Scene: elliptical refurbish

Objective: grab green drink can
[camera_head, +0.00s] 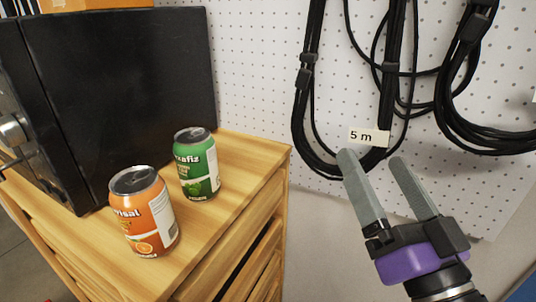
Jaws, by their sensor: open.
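The green drink can (197,166) stands upright on top of a wooden cabinet (232,182), close to a black box-shaped appliance. My gripper (372,156) is at the right of the view, off the cabinet's right edge and in front of the pegboard. Its two grey fingers are apart with nothing between them, and they point up and to the left. The gripper is well apart from the green can. The can's front and right side show clearly; nothing covers it.
An orange drink can (145,213) stands upright in front and left of the green can, with a small gap. The black appliance (120,90) fills the back left of the cabinet top. Black cables (310,80) hang on the white pegboard (258,65). The cabinet top right of the cans is bare.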

